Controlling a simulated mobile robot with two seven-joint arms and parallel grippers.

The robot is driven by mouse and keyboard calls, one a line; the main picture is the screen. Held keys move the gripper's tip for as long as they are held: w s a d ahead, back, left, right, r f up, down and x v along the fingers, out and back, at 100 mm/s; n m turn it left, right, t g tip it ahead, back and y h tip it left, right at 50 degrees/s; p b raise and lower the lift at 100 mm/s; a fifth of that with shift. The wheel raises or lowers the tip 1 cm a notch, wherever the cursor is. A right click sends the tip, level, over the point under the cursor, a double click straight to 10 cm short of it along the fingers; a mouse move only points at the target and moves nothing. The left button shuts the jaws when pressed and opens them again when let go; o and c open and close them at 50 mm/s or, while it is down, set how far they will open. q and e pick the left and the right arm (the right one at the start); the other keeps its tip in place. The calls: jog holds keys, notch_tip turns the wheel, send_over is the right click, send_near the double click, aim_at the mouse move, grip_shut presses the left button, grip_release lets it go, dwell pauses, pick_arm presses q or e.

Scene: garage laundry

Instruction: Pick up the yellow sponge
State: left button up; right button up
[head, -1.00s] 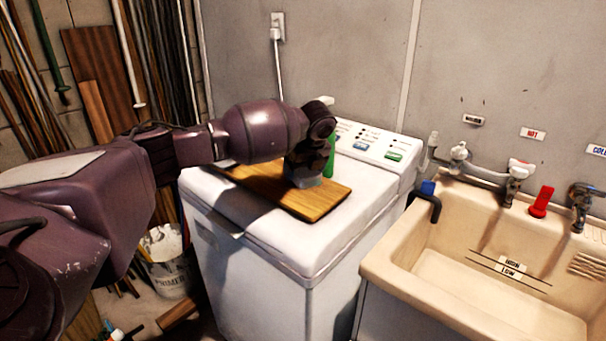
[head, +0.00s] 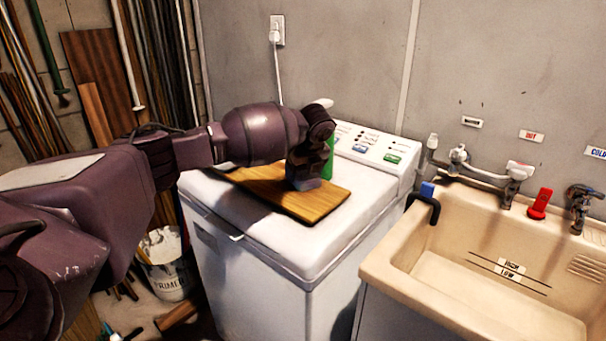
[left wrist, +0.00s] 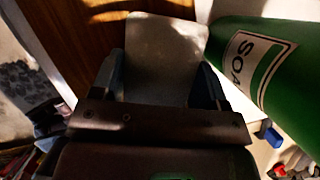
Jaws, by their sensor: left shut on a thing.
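My left gripper (head: 304,182) is low over the wooden board (head: 262,187) on top of the white washer, pointing down. In the left wrist view its two fingers (left wrist: 165,85) are shut on a flat, pale block, taken as the yellow sponge (left wrist: 166,42), which looks greyish in the shade. In the head view the gripper and wrist hide the sponge. I cannot tell whether it still touches the board. My right gripper is out of view.
A green soap bottle (left wrist: 268,65) stands close beside the left gripper; in the head view part of it shows behind the wrist (head: 328,160). The washer (head: 290,245) has free lid space in front. A beige sink (head: 480,262) is at right, a primer bucket (head: 166,265) lower left.

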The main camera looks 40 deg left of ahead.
aim_at(305, 173)
pick_arm(q)
jog(key=shift+r, duration=0.35)
jog(key=v, duration=0.4)
jog(key=shift+w+a+p, duration=0.15)
jog(key=shift+a+p, duration=0.1)
jog(key=shift+p, duration=0.1)
jog(key=shift+s+d+f+p, duration=0.1)
jog(key=shift+s+d+p, duration=0.35)
jog(key=shift+s+d, duration=1.5)
jog(key=shift+s+d+f+p, duration=0.1)
jog(key=shift+s+d+p, duration=0.45)
jog(key=shift+d, duration=2.6)
jog(key=shift+s+d+f+p, duration=0.1)
jog(key=shift+s+d+p, duration=0.25)
jog(key=shift+s+d, duration=1.6)
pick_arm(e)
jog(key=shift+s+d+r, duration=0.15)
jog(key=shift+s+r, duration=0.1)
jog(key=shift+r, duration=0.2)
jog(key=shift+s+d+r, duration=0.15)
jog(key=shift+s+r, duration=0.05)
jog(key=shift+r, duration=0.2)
pick_arm(q)
jog(key=shift+w+d, duration=0.55)
